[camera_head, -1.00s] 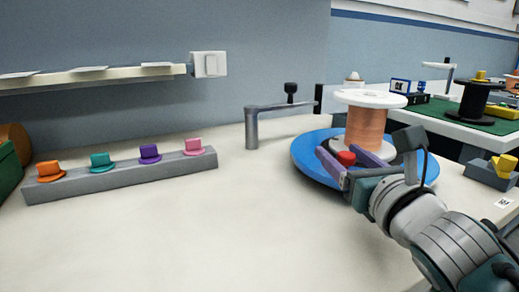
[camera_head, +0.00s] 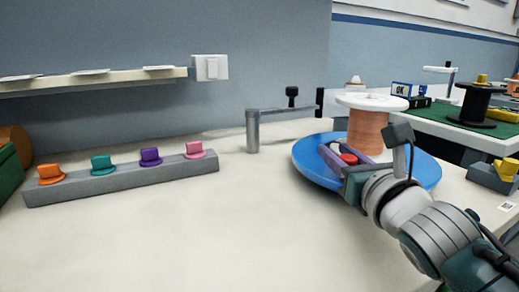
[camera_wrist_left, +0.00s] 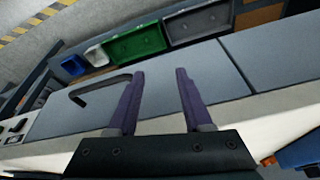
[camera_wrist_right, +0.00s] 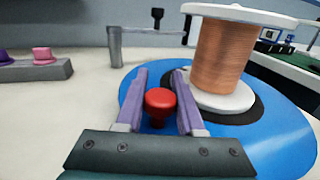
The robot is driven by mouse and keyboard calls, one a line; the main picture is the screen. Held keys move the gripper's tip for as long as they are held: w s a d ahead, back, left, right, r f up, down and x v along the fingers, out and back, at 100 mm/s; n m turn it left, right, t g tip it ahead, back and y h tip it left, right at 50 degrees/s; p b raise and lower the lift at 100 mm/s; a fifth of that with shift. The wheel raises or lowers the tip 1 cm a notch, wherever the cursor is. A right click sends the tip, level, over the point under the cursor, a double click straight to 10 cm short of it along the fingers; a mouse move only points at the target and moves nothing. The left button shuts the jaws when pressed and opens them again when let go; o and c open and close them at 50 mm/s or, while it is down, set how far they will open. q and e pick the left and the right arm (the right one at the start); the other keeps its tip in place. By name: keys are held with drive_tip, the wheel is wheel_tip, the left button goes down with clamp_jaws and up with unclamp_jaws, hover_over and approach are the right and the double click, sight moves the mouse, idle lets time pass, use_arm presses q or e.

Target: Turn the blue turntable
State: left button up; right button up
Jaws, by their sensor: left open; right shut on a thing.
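The blue turntable (camera_head: 318,175) lies on the white table at the right of the head view, and it also shows in the right wrist view (camera_wrist_right: 270,140). A spool of copper wire (camera_head: 368,130) with white flanges stands upright on it. A red knob (camera_head: 349,159) sits near its front edge. My right gripper (camera_wrist_right: 160,73) is shut on the red knob (camera_wrist_right: 160,99), with one purple finger on either side. My left gripper (camera_wrist_left: 160,73) is open and empty in the left wrist view; it is out of the head view.
A grey crank-like post (camera_head: 253,131) stands left of the turntable. A grey rail (camera_head: 120,182) with several coloured pegs lies farther left. Another bench with a green mat (camera_head: 450,118) is at the back right. The front middle of the table is clear.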

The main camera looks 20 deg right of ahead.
clamp_jaws()
idle(0.8)
drive_tip(key=shift+s+d+y, duration=0.1)
drive_tip(key=shift+y, duration=0.2)
